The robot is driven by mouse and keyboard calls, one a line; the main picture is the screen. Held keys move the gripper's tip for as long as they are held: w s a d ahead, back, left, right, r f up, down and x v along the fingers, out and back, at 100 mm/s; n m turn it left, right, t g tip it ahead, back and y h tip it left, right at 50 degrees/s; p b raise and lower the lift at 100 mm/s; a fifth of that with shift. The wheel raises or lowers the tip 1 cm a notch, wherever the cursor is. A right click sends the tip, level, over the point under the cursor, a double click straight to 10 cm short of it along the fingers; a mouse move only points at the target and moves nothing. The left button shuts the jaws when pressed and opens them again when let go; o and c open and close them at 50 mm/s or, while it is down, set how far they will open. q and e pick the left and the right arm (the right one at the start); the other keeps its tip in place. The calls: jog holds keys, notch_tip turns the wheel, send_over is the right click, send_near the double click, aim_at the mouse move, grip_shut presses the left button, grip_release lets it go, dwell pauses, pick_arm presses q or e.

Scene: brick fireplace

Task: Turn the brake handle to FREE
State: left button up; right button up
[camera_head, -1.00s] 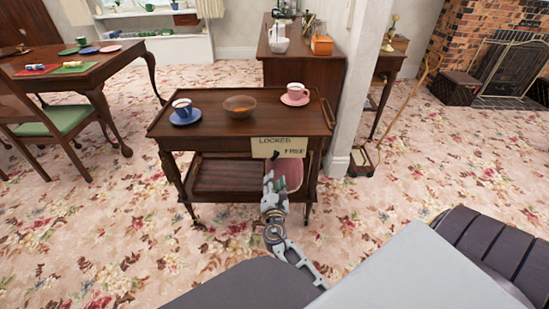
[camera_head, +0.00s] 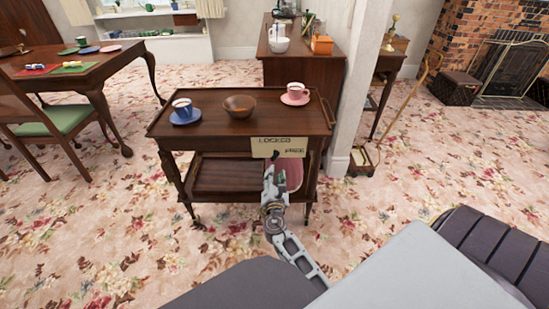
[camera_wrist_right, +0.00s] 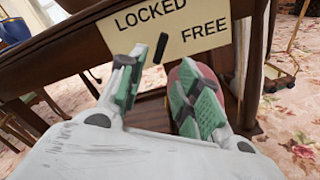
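The brake handle (camera_wrist_right: 161,48) is a short black bar in front of the cream sign (camera_wrist_right: 200,35) on the trolley's end. In the right wrist view it stands near upright, below the end of the word LOCKED and left of FREE. My right gripper (camera_wrist_right: 160,75) is open, with one green-padded finger on each side below the handle. I see no clear contact with it. In the head view my right gripper (camera_head: 270,172) is just below the sign (camera_head: 279,147), and the handle is too small to make out well. My left gripper is out of view.
The dark wooden trolley (camera_head: 220,143) carries a blue cup (camera_head: 182,107), a brown bowl (camera_head: 239,106) and a pink cup (camera_head: 296,89). A reddish rounded thing (camera_head: 293,172) is behind my right gripper. A pale post (camera_head: 347,100) stands right of the trolley. Carpet is clear in front.

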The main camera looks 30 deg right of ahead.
aim_at(275, 158)
jog(key=shift+x, duration=2.85)
jog(key=shift+b+x, duration=0.35)
jog(key=shift+x, duration=1.55)
jog(key=shift+w+d, duration=0.3)
jog(key=shift+w, duration=0.35)
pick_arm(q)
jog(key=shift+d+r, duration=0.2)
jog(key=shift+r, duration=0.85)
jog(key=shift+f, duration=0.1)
pick_arm(e)
jog(key=shift+c, duration=0.3)
grip_shut()
